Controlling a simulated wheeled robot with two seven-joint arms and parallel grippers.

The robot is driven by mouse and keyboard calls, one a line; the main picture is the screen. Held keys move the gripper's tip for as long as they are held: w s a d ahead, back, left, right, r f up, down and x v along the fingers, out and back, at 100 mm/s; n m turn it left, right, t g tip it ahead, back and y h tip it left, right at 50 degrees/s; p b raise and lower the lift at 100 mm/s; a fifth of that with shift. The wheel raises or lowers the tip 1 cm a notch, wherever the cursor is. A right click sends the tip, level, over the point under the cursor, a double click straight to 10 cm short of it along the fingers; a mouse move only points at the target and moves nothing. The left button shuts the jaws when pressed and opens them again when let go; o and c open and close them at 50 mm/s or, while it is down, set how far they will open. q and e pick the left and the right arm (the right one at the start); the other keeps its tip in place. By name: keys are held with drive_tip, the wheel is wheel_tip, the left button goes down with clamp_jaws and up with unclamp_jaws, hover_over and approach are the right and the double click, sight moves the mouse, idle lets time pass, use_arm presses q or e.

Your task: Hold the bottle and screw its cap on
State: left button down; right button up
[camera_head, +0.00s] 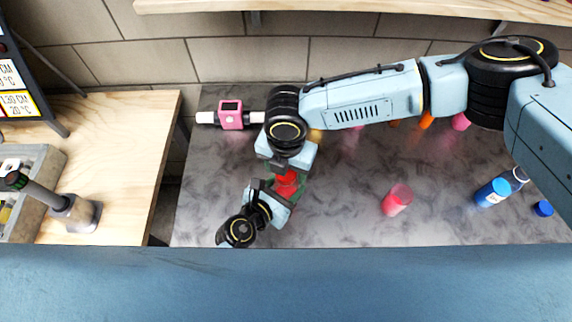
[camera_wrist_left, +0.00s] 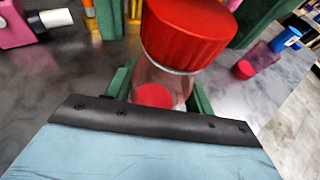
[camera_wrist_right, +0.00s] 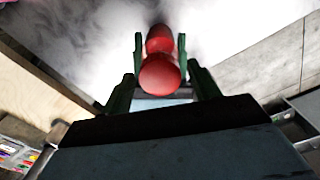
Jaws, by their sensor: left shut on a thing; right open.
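A clear bottle (camera_wrist_left: 165,80) with reddish contents stands between the green fingers of my left gripper (camera_wrist_left: 160,95), which is shut on it. A red cap (camera_wrist_left: 187,35) sits on the bottle's mouth, with a pale ring under its rim; I cannot tell how tightly it is seated. The cap also shows in the right wrist view (camera_wrist_right: 160,75) and the head view (camera_head: 287,183). My right gripper (camera_wrist_right: 163,85) is open, its green fingers on either side of the cap with gaps. In the head view the right gripper hides part of the bottle.
A pinkish-red bottle (camera_head: 397,199) stands on the dark table (camera_head: 330,225) to the right. A blue bottle (camera_head: 490,193) and a loose blue cap (camera_head: 543,208) are farther right. A pink device (camera_head: 231,115) lies at the back left. A wooden table (camera_head: 115,150) stands beyond a gap at left.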

drive_tip(key=c, duration=1)
drive_tip(key=m, duration=0.2)
drive_tip(key=shift+m, duration=0.4)
drive_tip(key=m, duration=0.4)
drive_tip(key=shift+s, duration=0.1)
drive_tip(key=m, duration=0.7)
drive_tip(key=shift+m, duration=0.4)
drive_tip(key=o, duration=1.2)
drive_tip(key=shift+c, duration=0.2)
